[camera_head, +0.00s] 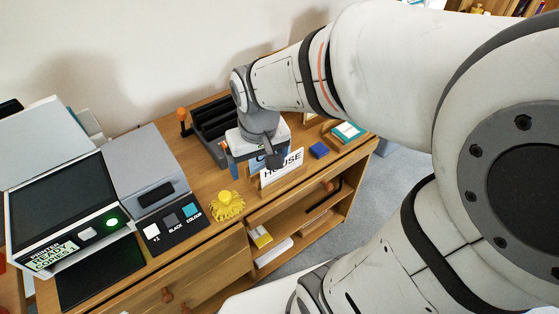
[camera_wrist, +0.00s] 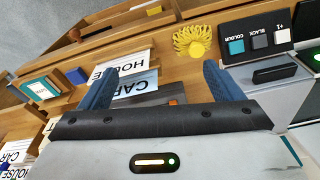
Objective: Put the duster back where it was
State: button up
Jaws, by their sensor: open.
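My gripper (camera_head: 252,168) is open, with two blue fingers apart, over the desk behind and right of the duster. In the wrist view my gripper (camera_wrist: 160,76) has nothing held between its fingers; a card reading CAR shows beyond that gap.
A HOUSE card (camera_head: 281,168) stands in a wooden holder right of the duster. A dark slotted rack (camera_head: 214,124) is behind my gripper. A blue block (camera_head: 319,150) and a teal-and-white box (camera_head: 347,132) lie at the right. The printer (camera_head: 75,206) fills the left. Open shelves are below.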

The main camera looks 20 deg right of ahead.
jog(key=s+d+r+t, duration=0.1)
jog(key=s+d+r, duration=0.1)
jog(key=s, duration=0.3)
jog(key=shift+s+d+r+m, duration=0.15)
jog(key=shift+d+r+m, duration=0.25)
jog(key=shift+d, duration=0.5)
